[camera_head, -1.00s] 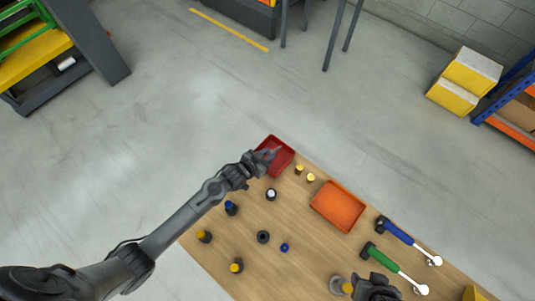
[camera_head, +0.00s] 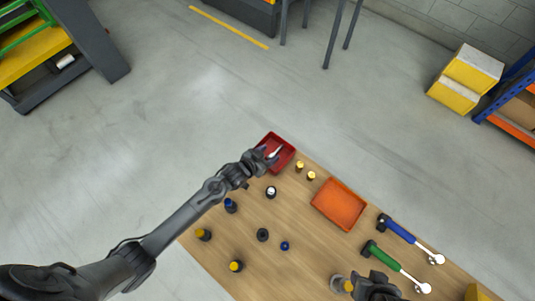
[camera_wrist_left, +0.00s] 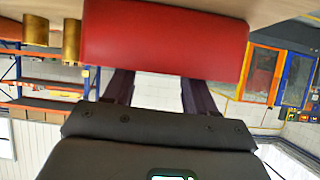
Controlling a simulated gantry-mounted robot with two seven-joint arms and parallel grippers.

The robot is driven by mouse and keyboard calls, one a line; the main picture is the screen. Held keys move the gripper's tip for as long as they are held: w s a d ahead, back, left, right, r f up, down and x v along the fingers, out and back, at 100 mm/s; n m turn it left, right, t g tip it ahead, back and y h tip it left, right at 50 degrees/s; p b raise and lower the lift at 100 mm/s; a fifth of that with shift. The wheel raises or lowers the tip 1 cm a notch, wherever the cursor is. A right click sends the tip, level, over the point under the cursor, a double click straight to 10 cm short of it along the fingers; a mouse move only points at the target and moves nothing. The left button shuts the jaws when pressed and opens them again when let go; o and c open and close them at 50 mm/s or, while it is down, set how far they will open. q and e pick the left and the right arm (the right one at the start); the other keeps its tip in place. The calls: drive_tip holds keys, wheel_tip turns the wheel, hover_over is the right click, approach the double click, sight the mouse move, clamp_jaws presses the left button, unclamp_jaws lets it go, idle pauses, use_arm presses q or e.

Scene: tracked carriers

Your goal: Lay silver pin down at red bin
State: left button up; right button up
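The red bin (camera_head: 288,160) stands at the far left corner of the wooden table. A pale, thin piece that looks like the silver pin (camera_head: 274,153) shows over the bin, right by my left fingertips; whether it rests on the floor of the bin is hard to tell. My left gripper (camera_head: 266,154) reaches over the bin's left side. In the left wrist view its fingers (camera_wrist_left: 158,92) stand apart with nothing visible between them, and the red bin (camera_wrist_left: 165,40) fills the upper middle. My right gripper (camera_head: 362,286) is at the bottom edge, its fingers unclear.
Two brass cylinders (camera_head: 305,171) stand between the red bin and an orange tray (camera_head: 340,204). Several dark, blue and yellow-topped pieces stand on the left half. A grey-yellow piece (camera_head: 341,284) is beside my right gripper.

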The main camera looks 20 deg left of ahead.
use_arm(q)
drive_tip(key=shift+r, duration=0.6)
wheel_tip(320, 180, up, 3)
drive_tip(key=shift+f, duration=0.1)
drive_tip(key=s+d+r, duration=0.2)
drive_tip(key=d+r, duration=0.5)
drive_tip(key=d, duration=0.4)
drive_tip(key=shift+s+d+b, duration=0.2)
drive_tip(key=shift+s+b, duration=0.1)
drive_tip(key=shift+b, duration=0.15)
